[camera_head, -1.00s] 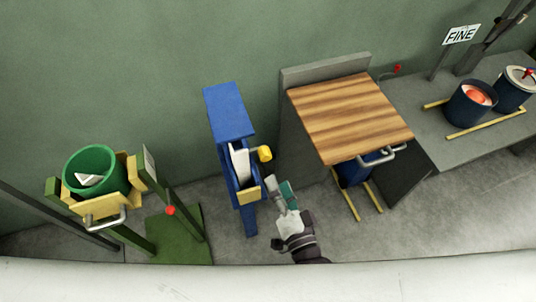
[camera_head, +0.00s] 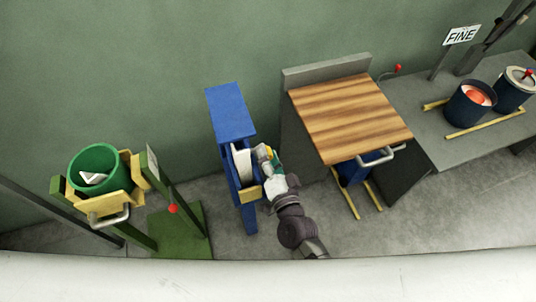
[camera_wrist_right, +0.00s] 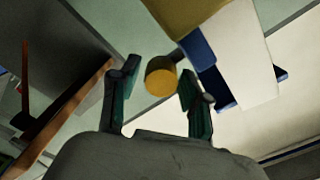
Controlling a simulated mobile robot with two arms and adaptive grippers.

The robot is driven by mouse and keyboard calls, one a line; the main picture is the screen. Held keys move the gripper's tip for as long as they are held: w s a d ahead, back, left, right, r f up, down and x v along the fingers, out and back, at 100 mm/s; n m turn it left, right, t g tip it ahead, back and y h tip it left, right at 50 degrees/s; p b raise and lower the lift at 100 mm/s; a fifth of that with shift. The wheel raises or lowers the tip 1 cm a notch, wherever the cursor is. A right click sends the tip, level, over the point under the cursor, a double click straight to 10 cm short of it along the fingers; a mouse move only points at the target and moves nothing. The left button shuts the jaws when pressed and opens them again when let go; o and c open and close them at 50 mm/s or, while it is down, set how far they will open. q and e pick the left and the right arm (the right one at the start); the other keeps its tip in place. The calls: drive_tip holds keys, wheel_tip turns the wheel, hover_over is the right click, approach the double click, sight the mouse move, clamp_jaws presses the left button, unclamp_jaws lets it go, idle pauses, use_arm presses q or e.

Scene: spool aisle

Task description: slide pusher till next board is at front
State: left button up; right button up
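A narrow blue dispenser (camera_head: 232,115) stands upright against the wall, with white boards (camera_head: 242,163) in its open slot and a yellow block (camera_head: 250,194) at its front end. The pusher's yellow knob sticks out on its right side, mostly hidden by my right gripper (camera_head: 268,158) in the head view. In the right wrist view the yellow knob (camera_wrist_right: 161,76) sits between the tips of the two green-padded fingers (camera_wrist_right: 158,88), with a gap visible on the left. The right gripper is open around it. White board (camera_wrist_right: 243,60) shows beyond. My left gripper is not in view.
A wood-topped bench (camera_head: 350,115) stands close on the right of my right arm. A green bucket (camera_head: 98,168) on a green stand is at the left. A grey counter (camera_head: 430,125) with dark cans is at far right. Floor in front of the dispenser is partly clear.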

clamp_jaws()
drive_tip(key=shift+p+v, duration=0.45)
drive_tip(key=shift+v, duration=1.2)
drive_tip(key=shift+o, duration=2.2)
unclamp_jaws()
drive_tip(key=v, duration=1.2)
